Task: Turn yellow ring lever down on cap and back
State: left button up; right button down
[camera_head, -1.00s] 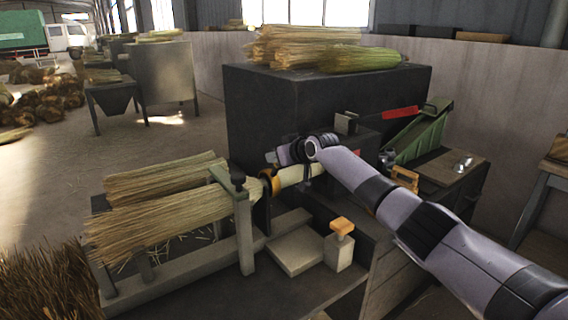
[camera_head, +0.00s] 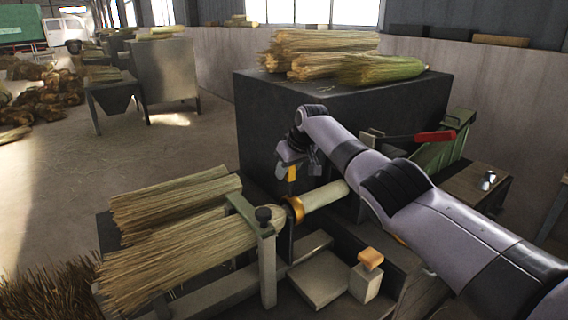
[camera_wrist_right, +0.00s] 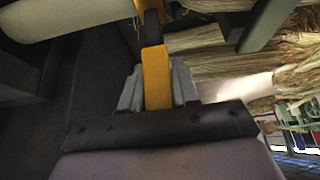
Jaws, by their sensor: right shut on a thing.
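A yellow ring (camera_head: 294,209) sits around the pale cylinder (camera_head: 325,195), at the inner end of the lower straw bundle (camera_head: 180,252). Its yellow lever (camera_head: 291,173) points upward from the ring. My right gripper (camera_head: 290,166) is above the ring and shut on this lever. In the right wrist view the lever (camera_wrist_right: 155,75) runs between the two grey fingers. I cannot tell which part is the cap. My left gripper is not in view.
A green bracket with a dark knob (camera_head: 263,214) stands just left of the ring. A block with an orange top (camera_head: 370,258) is in front. A red handle (camera_head: 435,137) and a dark cabinet (camera_head: 270,115) with straw bundles on top are behind.

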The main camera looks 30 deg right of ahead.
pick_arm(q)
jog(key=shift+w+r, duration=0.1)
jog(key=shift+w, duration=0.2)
pick_arm(e)
jog(key=shift+w, duration=0.1)
jog(key=c, duration=1.2)
grip_release()
jog(key=shift+o, duration=1.4)
jog(key=shift+w, duration=0.15)
jog(key=shift+r, duration=0.1)
jog(key=shift+b+v, duration=0.3)
jog(key=shift+v, duration=0.8)
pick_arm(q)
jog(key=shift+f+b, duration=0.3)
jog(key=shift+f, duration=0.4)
pick_arm(e)
jog(key=shift+v, duration=2.35)
